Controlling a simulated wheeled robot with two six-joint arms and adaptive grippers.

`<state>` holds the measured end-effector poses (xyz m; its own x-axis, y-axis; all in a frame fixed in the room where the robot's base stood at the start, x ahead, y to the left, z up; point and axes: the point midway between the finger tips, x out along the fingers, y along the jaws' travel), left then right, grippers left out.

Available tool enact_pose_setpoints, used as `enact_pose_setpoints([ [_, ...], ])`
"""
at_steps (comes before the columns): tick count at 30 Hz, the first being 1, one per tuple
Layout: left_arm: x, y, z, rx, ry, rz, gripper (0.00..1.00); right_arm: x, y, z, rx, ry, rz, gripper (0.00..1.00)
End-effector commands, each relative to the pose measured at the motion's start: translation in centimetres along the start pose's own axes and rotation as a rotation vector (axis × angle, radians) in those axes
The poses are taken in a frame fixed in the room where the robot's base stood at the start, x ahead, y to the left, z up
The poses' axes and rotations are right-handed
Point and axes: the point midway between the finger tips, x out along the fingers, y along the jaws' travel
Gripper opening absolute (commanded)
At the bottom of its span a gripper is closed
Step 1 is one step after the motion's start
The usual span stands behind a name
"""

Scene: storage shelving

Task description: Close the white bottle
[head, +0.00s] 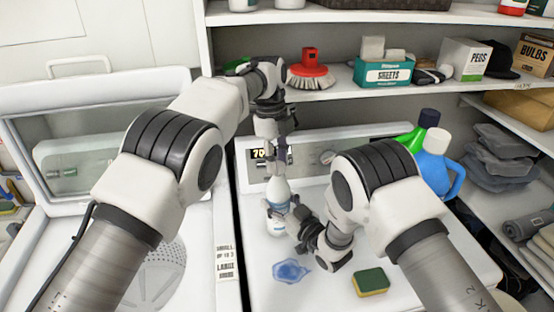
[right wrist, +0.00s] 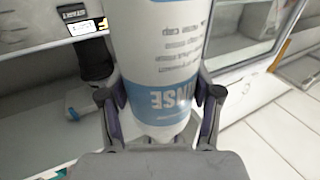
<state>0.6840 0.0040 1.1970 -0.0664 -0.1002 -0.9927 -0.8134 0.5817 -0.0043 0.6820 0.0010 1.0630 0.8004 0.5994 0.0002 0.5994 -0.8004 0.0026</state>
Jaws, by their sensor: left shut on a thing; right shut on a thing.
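The white bottle (head: 279,189) stands upright over the white washer top, with a blue label band. My right gripper (head: 284,218) is shut around its lower body. In the right wrist view the bottle (right wrist: 160,50) sits between both fingers of my right gripper (right wrist: 160,108), with label text upside down. My left gripper (head: 277,155) reaches down from above and is shut at the bottle's top, on what looks like the cap. The fingers mostly hide the cap, and I cannot tell how it sits on the neck.
Blue (head: 433,160) and green (head: 416,137) jugs stand at the right. A shelf above holds a red brush (head: 310,75) and a sheets box (head: 384,72).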

Motion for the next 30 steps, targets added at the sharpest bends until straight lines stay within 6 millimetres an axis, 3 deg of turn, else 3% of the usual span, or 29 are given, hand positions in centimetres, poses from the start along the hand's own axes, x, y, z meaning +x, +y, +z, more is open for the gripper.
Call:
enact_pose_setpoints([
  [4, -0.1, 0.0, 0.0, -0.002, -0.001, -0.001, 0.23, 0.0, 0.0, 0.1, 0.0, -0.001, 0.0, 0.0],
  [6, -0.1, 0.0, 0.0, -0.003, -0.001, -0.001, 0.55, 0.0, 0.0, 0.1, 0.0, -0.001, 0.0, 0.0],
  [7, -0.1, 0.0, 0.0, -0.003, -0.001, -0.001, 0.59, 0.0, 0.0, 0.1, 0.0, -0.001, 0.0, 0.0],
  [16, -0.2, 0.0, 0.0, -0.004, -0.001, -0.002, 0.59, 0.0, 0.0, 0.1, 0.0, -0.002, 0.0, 0.0],
  [24, -3.7, -0.1, -0.4, -0.004, -0.001, -0.005, 0.59, 0.0, 0.0, 0.1, 0.0, -0.002, 0.0, 0.0],
  [30, -4.5, 0.0, -0.5, -0.005, -0.001, -0.001, 0.59, 0.0, 0.0, 0.1, 0.001, -0.002, 0.0, 0.0],
])
